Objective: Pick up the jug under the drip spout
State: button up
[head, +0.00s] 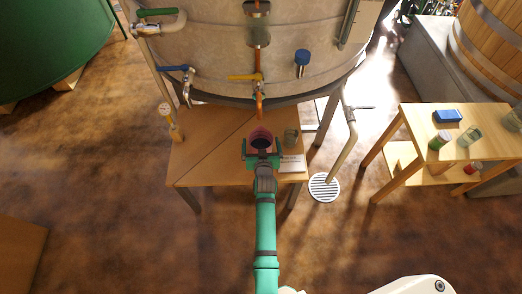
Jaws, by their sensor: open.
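A dark pink jug (260,133) stands on the low wooden table (210,150), below the copper-coloured spout (259,104) with the yellow handle. My gripper (262,148) is open at the near side of the jug, its green fingers spread to the left and right of it. I cannot tell whether the fingers touch the jug. The gripper hides the jug's lower near part.
A greenish glass (291,137) stands close to the right of the jug, with a white card (291,163) in front of it. The large tank (215,60) and its taps overhang the table's back. A side bench (415,125) holds several jars. Floor is open at left.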

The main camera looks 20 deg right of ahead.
jog(key=shift+w+f, duration=0.15)
jog(key=shift+w, duration=0.15)
jog(key=shift+c, duration=0.3)
jog(key=c, duration=1.9)
jog(key=shift+d+r, duration=0.1)
jog(key=shift+r, duration=0.15)
